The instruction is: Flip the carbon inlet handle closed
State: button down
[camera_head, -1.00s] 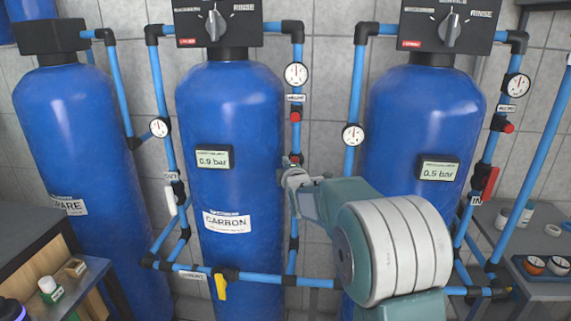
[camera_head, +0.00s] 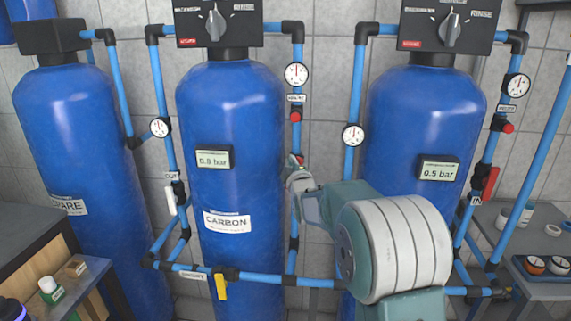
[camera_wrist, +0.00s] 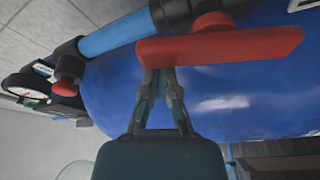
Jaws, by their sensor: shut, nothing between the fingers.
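The carbon inlet handle is a red lever (camera_wrist: 225,46) on a black valve fitting in the blue pipe, large in the wrist view. Its long bar lies across the picture, at a slight angle to the pipe. My gripper (camera_wrist: 161,80) is shut and empty, its fingertips at the lever's lower edge near its left end. I cannot tell if they touch. In the head view a small bit of the red lever (camera_head: 300,160) shows above my gripper (camera_head: 295,172), right of the carbon tank (camera_head: 232,130). My wrist hides the rest.
A small red knob (camera_wrist: 68,72) and a pressure gauge (camera_wrist: 28,84) sit along the pipe in the wrist view. The second tank (camera_head: 425,120) stands to the right, and a lower pipe has a yellow handle (camera_head: 220,287).

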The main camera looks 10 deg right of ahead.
aim_at(302, 163)
jog(key=d+m+h, duration=0.1)
jog(key=m, duration=0.2)
jog(key=d+m+t+h, duration=0.1)
jog(key=m, duration=0.2)
jog(key=s+d+m+h, duration=0.1)
jog(key=m, duration=0.2)
jog(key=shift+f+t, duration=0.3)
jog(key=shift+f, duration=0.1)
jog(key=m+h, duration=0.1)
jog(key=m, duration=0.1)
jog(key=d+f+m+h, duration=0.1)
jog(key=m, duration=0.1)
jog(key=f+m+h, duration=0.1)
jog(key=m, duration=0.2)
jog(key=shift+s+d, duration=0.25)
jog(key=shift+d, duration=0.1)
jog(key=shift+f, duration=0.15)
